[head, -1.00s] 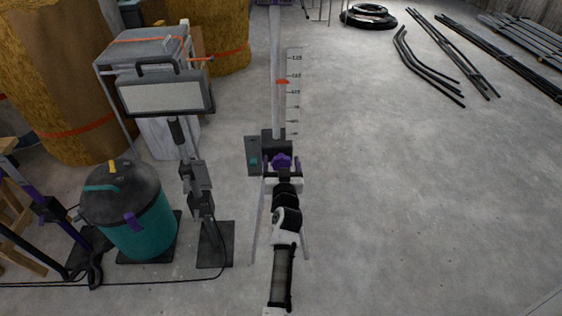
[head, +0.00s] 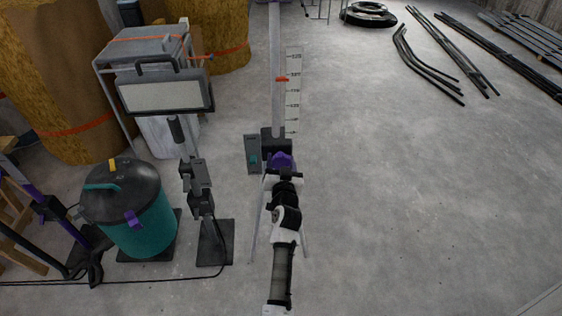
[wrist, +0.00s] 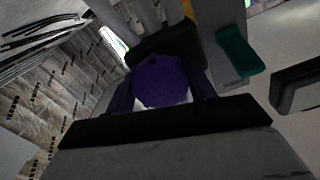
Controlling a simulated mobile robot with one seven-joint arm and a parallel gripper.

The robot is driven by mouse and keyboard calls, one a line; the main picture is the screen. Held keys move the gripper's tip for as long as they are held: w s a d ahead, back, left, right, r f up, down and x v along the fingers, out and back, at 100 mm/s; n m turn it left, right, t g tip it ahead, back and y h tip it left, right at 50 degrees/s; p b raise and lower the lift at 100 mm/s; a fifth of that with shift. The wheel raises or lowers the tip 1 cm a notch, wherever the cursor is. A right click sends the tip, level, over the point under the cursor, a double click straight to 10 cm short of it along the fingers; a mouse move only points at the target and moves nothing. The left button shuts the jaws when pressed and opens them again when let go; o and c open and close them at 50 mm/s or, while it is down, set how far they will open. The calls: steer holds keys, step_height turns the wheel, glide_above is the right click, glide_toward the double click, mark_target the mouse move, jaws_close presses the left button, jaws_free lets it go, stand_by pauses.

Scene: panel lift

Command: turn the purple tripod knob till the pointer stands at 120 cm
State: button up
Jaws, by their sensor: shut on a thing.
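The purple tripod knob (head: 281,160) sits at the foot of the grey mast (head: 275,75), and it fills the middle of the wrist view (wrist: 161,82). My gripper (head: 284,173) reaches it from the front and is shut on it, with a finger on each side in the wrist view. The upright scale (head: 292,90) stands just right of the mast. Its red-orange pointer (head: 281,79) is in the upper part of the scale, close to a mark. The numbers are too small to read surely.
A grey box with a teal switch (head: 253,155) is fixed left of the knob. A work lamp (head: 166,92) on a stand and a teal vacuum drum (head: 140,215) stand to the left. Dark pipes (head: 430,67) lie at the far right. The floor on the right is clear.

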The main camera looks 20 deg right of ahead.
steer(key=m+p, duration=0.1)
steer(key=m, duration=0.3)
steer(key=shift+r, duration=0.1)
steer(key=shift+m+p, duration=0.6)
steer(key=shift+m, duration=1.9)
steer(key=o, duration=1)
